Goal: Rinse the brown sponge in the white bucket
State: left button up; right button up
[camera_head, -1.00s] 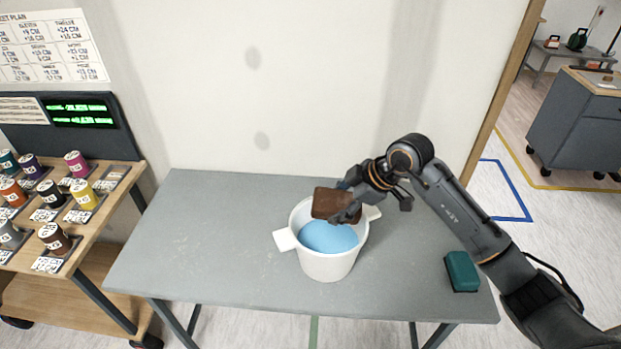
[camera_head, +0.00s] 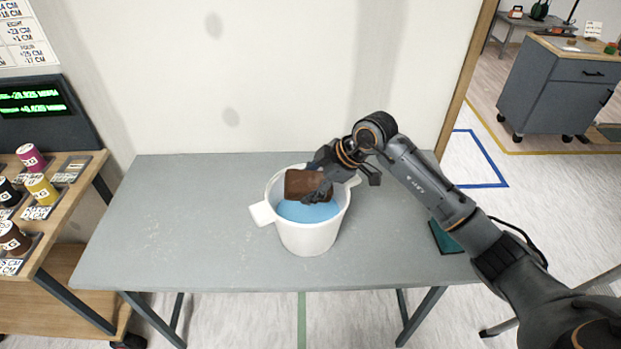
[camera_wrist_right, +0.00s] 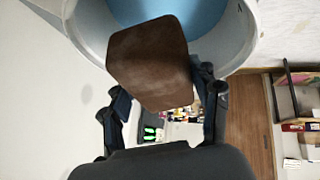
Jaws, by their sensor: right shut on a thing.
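The white bucket (camera_head: 309,237) stands upright on the grey table, with a tab handle on each side and blue water (camera_head: 307,212) inside. My right gripper (camera_head: 318,187) is shut on the brown sponge (camera_head: 303,184) and holds it at the bucket's mouth, over the back part of the water. In the right wrist view the sponge (camera_wrist_right: 150,62) sits between the two fingers (camera_wrist_right: 160,105), with the bucket rim (camera_wrist_right: 90,30) and water beyond it. Whether the sponge touches the water I cannot tell. My left gripper is not in view.
The grey table (camera_head: 180,230) is clear left of the bucket. A green sponge (camera_head: 446,237) lies at its right end, partly hidden by my right arm. A wooden cart (camera_head: 60,215) with several colour pots stands at the left. A wall is behind the table.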

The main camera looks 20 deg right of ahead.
jog(key=shift+f+b, duration=1.2)
jog(key=shift+f, duration=1.7)
jog(key=shift+f, duration=0.1)
jog(key=shift+f, duration=1)
